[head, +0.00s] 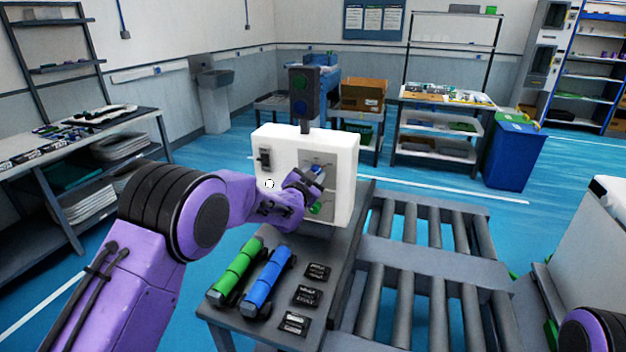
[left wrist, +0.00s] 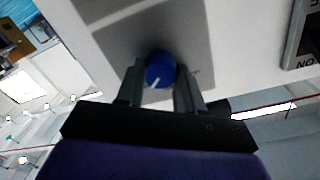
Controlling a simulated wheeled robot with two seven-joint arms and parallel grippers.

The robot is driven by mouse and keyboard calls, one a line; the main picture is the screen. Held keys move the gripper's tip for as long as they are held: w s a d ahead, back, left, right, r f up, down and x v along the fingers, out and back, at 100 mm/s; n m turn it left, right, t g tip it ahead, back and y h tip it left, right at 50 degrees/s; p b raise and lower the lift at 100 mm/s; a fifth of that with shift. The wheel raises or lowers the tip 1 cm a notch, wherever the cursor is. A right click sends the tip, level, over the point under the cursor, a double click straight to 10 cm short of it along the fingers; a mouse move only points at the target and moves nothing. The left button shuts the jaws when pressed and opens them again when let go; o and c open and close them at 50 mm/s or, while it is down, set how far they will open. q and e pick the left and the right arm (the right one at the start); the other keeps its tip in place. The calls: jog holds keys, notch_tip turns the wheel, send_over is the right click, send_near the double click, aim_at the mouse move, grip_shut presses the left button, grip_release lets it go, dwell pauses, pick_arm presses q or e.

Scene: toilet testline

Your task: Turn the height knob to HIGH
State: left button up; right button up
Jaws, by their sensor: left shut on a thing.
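The height knob (left wrist: 160,70) is round and blue with a white pointer mark. It sits on the front of a white control box (head: 343,180) on the grey table. In the left wrist view the pointer slants toward the lower left. My left gripper (left wrist: 160,82) is shut on the knob, one finger on each side. In the head view my left gripper (head: 314,180) reaches the panel and partly covers the blue knob (head: 318,171). A green knob (head: 316,208) shows below it. The panel lettering beside the knobs is too small to read. My right gripper is not in view.
A dark switch (head: 264,159) is on the box's left part. A signal light (head: 303,92) stands behind the box. A green cylinder (head: 238,271), a blue cylinder (head: 267,280) and small black parts (head: 308,295) lie on the table. A roller conveyor (head: 430,260) runs to the right.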

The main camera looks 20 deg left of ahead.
pick_arm(q)
jog(key=shift+m, duration=0.5)
jog(key=o, duration=1)
jog(key=shift+o, duration=0.2)
jog(key=shift+d, duration=0.1)
jog(key=shift+s+b, duration=0.1)
jog(key=shift+b, duration=0.2)
jog(key=s+b, duration=0.3)
jog(key=s, duration=0.7)
jog(key=shift+s+a+r, duration=0.2)
jog(key=shift+a, duration=0.1)
